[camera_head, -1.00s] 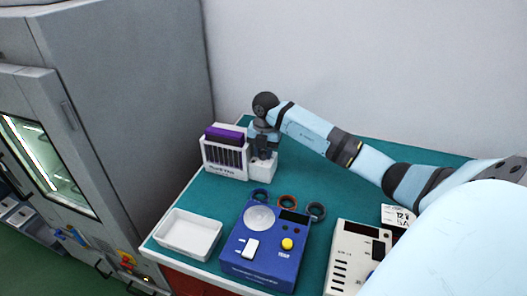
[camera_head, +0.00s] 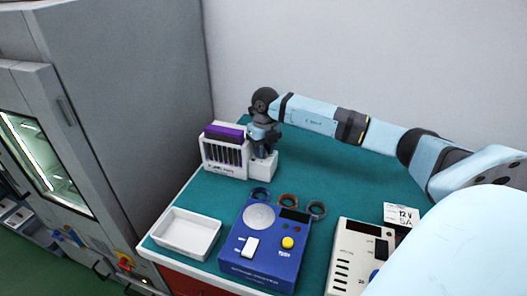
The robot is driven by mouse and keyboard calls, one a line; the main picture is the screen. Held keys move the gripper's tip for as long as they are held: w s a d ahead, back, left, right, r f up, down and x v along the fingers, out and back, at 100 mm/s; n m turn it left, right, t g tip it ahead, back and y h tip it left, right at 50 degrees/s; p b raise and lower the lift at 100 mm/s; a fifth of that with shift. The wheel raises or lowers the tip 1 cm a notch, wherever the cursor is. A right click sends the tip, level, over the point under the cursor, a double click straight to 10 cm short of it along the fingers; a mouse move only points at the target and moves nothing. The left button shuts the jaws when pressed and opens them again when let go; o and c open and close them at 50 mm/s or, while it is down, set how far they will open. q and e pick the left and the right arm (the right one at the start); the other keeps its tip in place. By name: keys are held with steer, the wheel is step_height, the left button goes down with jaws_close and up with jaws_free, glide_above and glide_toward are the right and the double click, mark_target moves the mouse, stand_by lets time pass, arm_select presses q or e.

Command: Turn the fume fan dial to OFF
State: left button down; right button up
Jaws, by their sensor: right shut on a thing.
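A white fume fan unit with a slatted front and a purple top (camera_head: 222,158) stands at the back left of the green-topped bench. A white block (camera_head: 264,167) adjoins its right side. My right gripper (camera_head: 263,150) points down above this block, at its top. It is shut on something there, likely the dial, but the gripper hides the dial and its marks. My left gripper is not in view.
A grey cabinet (camera_head: 130,100) stands left. The bench top (camera_head: 345,185) is clear behind the boxes.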

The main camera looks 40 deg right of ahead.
steer(key=n+b, duration=0.1)
steer(key=n, duration=0.4)
stand_by(0.6)
steer(key=o, duration=0.6)
steer(key=shift+o, duration=0.2)
step_height(320, 180, up, 14)
steer(key=shift+d, duration=0.3)
steer(key=shift+w+f, duration=0.1)
